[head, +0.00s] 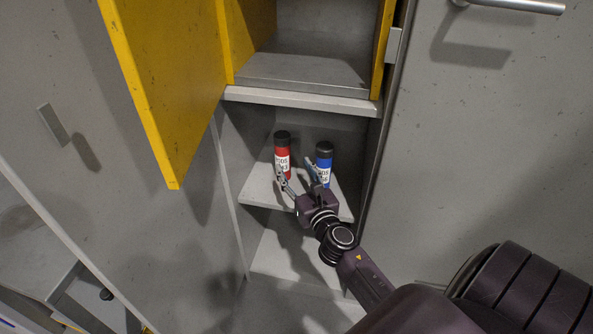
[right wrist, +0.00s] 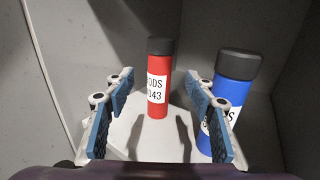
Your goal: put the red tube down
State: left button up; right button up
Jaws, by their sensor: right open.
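The red tube (head: 282,152), with a black cap and a white label, stands upright on a shelf of the cabinet. It also shows in the right wrist view (right wrist: 158,78), standing between and beyond the finger pads. My right gripper (head: 299,170) is open and empty, with its fingers pointing at the red tube. In the right wrist view the gripper (right wrist: 160,105) has a clear gap on either side of the tube. My left gripper is not in view.
A blue tube (head: 324,160) with a black cap stands right of the red one, close to my right finger. The shelf (head: 258,188) sits between grey walls. A yellow door (head: 180,85) hangs open at upper left. A door handle (head: 515,5) is at top right.

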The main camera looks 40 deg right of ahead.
jog(key=s+a+f+m+g+h, duration=0.1)
jog(key=s+a+f+m+g, duration=0.2)
jog(key=s+m, duration=0.5)
jog(key=s+f+m+g, duration=0.4)
jog(key=s+m, duration=0.1)
jog(key=m, duration=0.6)
jog(key=s+a+f+m+g+y, duration=0.2)
jog(key=s+a+m+g+y, duration=0.1)
jog(key=s+a+m, duration=0.3)
jog(key=s+a+f+m+g+y, duration=0.3)
jog(key=s+a+m, duration=0.2)
jog(key=s+a, duration=0.5)
jog(key=shift+s+a+f+m+g, duration=0.2)
jog(key=shift+s+f+m+g, duration=0.2)
jog(key=shift+s, duration=0.65)
